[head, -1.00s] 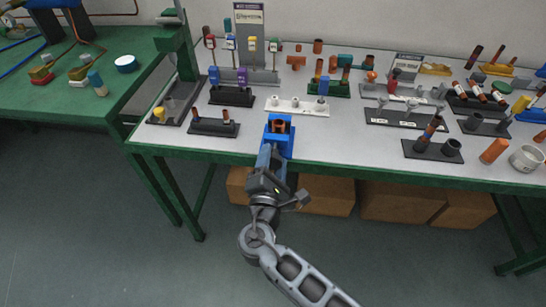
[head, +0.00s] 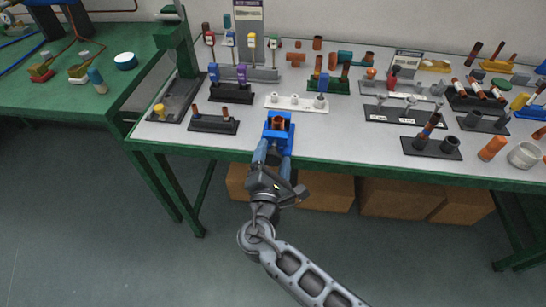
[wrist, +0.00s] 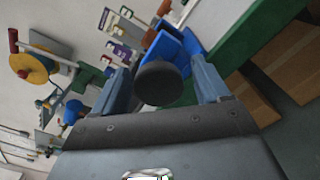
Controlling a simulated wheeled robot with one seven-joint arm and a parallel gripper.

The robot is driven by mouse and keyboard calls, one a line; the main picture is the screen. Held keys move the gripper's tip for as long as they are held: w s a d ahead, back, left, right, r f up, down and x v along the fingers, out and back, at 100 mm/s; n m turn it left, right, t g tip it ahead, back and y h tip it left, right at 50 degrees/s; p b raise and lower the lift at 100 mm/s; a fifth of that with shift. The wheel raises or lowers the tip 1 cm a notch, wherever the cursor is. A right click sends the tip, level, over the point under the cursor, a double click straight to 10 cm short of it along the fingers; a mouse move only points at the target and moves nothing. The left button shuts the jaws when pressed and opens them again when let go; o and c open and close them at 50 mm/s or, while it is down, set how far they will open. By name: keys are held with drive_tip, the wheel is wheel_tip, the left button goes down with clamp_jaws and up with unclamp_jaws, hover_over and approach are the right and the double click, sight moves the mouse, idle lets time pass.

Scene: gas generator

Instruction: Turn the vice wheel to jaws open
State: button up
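The blue vice (head: 278,137) stands at the table's front edge, with brown copper-coloured pieces (head: 279,122) at its top. In the wrist view its blue body (wrist: 178,48) shows behind a dark round wheel (wrist: 160,84). My gripper (head: 271,152) reaches up to the vice's front from below. In the wrist view my gripper's two fingers (wrist: 163,88) stand apart, one on each side of the wheel, with gaps visible between fingers and wheel. The jaw opening is hard to make out.
The white table (head: 345,148) has a green front edge and carries several stands with small parts. A dark stand (head: 214,125) is left of the vice and a white stand (head: 297,103) is behind it. Cardboard boxes (head: 325,193) lie under the table.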

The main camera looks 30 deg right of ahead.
drive_tip(key=shift+a, duration=0.1)
drive_tip(key=b+v, duration=0.1)
drive_tip(key=v, duration=0.6)
drive_tip(key=shift+s+a, duration=0.2)
drive_tip(key=shift+s, duration=0.1)
idle(0.3)
drive_tip(key=s+d+f+m+g+y, duration=0.1)
drive_tip(key=s+f+m+g+y, duration=0.2)
drive_tip(key=s, duration=0.7)
drive_tip(key=s+d+f+m+y, duration=0.25)
drive_tip(key=s+f+y, duration=0.3)
drive_tip(key=s, duration=0.45)
drive_tip(key=s+r+m+t+y, duration=0.1)
drive_tip(key=s+r+m, duration=0.5)
drive_tip(key=r, duration=0.4)
drive_tip(key=s+d+r+m+t+y, duration=0.1)
drive_tip(key=s+r+m+t, duration=0.1)
drive_tip(key=s+r+m, duration=0.5)
wheel_tip(320, 180, up, 4)
drive_tip(key=shift+s+d+m, duration=0.15)
drive_tip(key=shift+s+m, duration=0.15)
drive_tip(key=shift+m, duration=0.15)
